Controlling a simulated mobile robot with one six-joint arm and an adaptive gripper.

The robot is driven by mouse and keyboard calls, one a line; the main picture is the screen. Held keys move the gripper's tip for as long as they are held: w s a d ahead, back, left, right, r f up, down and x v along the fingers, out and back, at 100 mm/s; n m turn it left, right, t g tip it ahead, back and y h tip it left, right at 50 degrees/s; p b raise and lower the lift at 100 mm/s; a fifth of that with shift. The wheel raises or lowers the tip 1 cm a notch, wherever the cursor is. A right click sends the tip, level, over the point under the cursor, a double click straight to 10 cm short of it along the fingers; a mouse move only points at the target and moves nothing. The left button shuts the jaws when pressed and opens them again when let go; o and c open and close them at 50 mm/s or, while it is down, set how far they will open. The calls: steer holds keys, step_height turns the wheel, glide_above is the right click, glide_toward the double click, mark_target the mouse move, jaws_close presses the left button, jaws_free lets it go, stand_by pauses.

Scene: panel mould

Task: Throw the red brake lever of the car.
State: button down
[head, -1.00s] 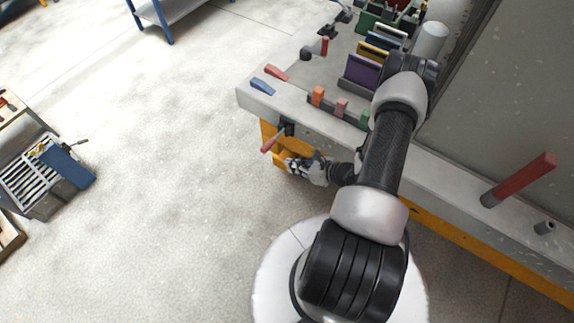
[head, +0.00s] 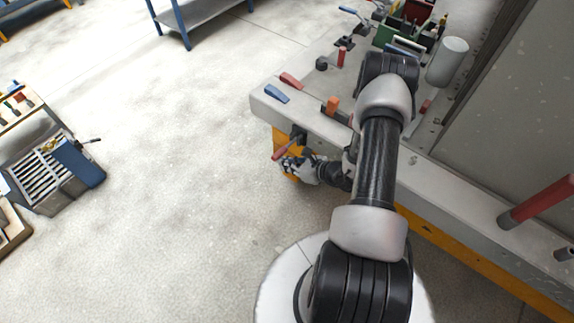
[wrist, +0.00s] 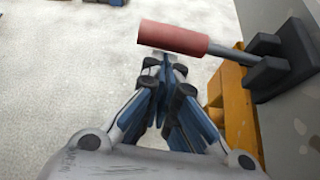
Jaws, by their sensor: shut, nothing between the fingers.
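The red brake lever (head: 283,149) sticks out from the near end face of the grey car deck, on a dark bracket (head: 299,132). In the wrist view its red grip (wrist: 172,37) lies nearly level, with a metal rod running right into the dark bracket (wrist: 284,62). My gripper (head: 284,163) is just below the lever in the head view. In the wrist view my gripper (wrist: 166,62) is shut and empty, its fingertips just under the red grip in the picture. I cannot tell whether they touch it.
The car's grey deck (head: 275,108) carries red and blue wedges, an orange block and several tools. Its yellow frame (wrist: 231,105) is right of my fingers. A large red-handled post (head: 540,203) stands at right. A cart (head: 45,180) is at left. The floor between is clear.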

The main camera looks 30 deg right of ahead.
mark_target(280, 156)
steer(key=shift+m+y, duration=0.9)
steer(key=r+p, duration=0.1)
steer(key=r, duration=0.3)
steer(key=shift+d+r+p, duration=0.15)
steer(key=shift+d+p, duration=0.05)
steer(key=shift+p, duration=0.15)
